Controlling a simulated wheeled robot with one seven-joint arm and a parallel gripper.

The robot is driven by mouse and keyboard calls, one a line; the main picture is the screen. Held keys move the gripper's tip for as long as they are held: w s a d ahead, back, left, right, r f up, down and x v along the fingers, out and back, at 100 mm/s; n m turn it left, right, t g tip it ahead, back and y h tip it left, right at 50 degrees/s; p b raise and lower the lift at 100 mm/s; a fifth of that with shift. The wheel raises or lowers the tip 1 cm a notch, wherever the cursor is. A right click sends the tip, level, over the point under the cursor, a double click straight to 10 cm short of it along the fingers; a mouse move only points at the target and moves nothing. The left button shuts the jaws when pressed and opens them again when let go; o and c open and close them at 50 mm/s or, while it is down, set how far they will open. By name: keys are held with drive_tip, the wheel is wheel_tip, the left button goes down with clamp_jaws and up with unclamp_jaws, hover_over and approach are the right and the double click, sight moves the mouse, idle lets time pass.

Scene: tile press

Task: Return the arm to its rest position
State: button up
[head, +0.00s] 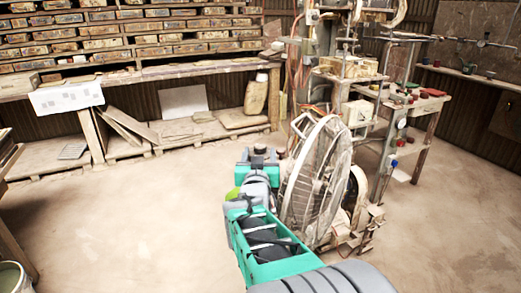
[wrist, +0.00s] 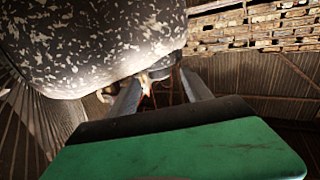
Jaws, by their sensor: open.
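My arm (head: 262,245), teal, grey and black, reaches from the bottom of the head view toward the large wheel of the press. In the wrist view my gripper (wrist: 160,88) shows as two grey fingers standing apart beyond a green and black housing. Nothing is held between them; small orange and pale parts show in the gap, farther off. In the head view the fingers cannot be made out. The press (head: 345,110) stands just right of my arm, and its big spoked wheel (head: 318,180) is close beside the arm; I cannot tell whether they touch.
A rounded, speckled dark surface (wrist: 95,40) fills the wrist view's upper left, close to the fingers. A bench with tools (head: 428,108) stands right of the press. Stacked tile shelves (head: 110,40) line the back wall. Open floor (head: 120,225) lies left of my arm.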

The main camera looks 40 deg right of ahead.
drive_tip(key=shift+v, duration=1.55)
